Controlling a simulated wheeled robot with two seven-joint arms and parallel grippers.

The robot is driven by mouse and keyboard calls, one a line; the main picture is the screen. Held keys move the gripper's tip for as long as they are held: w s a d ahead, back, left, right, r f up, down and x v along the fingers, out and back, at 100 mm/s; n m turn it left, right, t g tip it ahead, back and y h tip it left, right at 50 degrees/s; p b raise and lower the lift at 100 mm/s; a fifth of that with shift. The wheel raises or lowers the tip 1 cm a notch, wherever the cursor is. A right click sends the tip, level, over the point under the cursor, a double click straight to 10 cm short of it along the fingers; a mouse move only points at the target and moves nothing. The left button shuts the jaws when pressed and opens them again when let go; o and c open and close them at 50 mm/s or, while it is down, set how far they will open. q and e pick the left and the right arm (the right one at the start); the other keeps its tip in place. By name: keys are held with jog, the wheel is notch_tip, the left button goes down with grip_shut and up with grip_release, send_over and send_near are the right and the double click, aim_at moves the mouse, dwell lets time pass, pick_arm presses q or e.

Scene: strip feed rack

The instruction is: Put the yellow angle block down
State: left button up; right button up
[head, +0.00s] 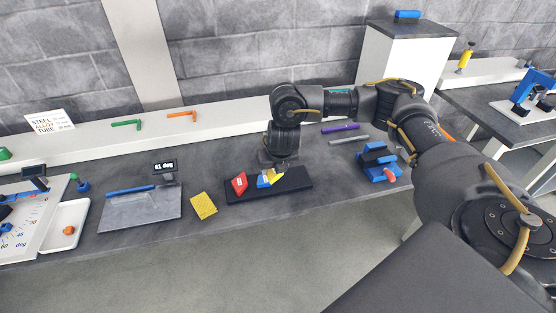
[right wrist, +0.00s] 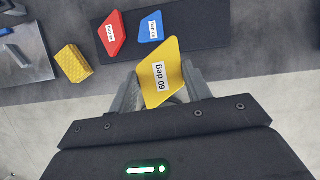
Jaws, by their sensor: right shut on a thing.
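My right gripper (head: 275,162) is shut on the yellow angle block (head: 276,177), over the black mat (head: 297,182). In the right wrist view the yellow angle block (right wrist: 159,72) carries a white "60 deg" label and sits between the fingers (right wrist: 160,95). A red angle block (head: 240,183) and a blue angle block (head: 264,180) are on the mat; they also show in the wrist view, red (right wrist: 112,33) and blue (right wrist: 151,28). I cannot tell whether the yellow block touches the mat. My left gripper is not in view.
A yellow textured block (head: 203,206) lies left of the mat. A blue clamp-like fixture (head: 377,163) is right of the mat. The mat's right end is bare.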

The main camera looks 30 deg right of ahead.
dwell(0.4)
jog(key=shift+a+m, duration=0.1)
jog(key=shift+m, duration=0.3)
jog(key=shift+s+a+f+m+h, duration=0.1)
jog(key=shift+s+a+m+h, duration=0.15)
jog(key=shift+m, duration=0.35)
jog(key=shift+s+m+h, duration=0.15)
jog(key=shift+m+h, duration=0.2)
jog(key=shift+m, duration=0.25)
jog(key=s+a+f+m+g+h+b, duration=0.1)
jog(key=s+a+m+g, duration=0.3)
jog(key=m, duration=0.6)
jog(key=s+a+f+m+g+b, duration=0.15)
jog(key=s+m+g, duration=0.35)
jog(key=m, duration=0.5)
jog(key=s+a+r+m+y+b, duration=0.2)
jog(key=a+r+m+y+b, duration=0.1)
jog(key=r+m, duration=0.6)
jog(key=shift+a+m+b, duration=0.3)
jog(key=shift+a+b, duration=0.25)
jog(key=shift+b, duration=0.05)
jog(key=shift+r, duration=0.1)
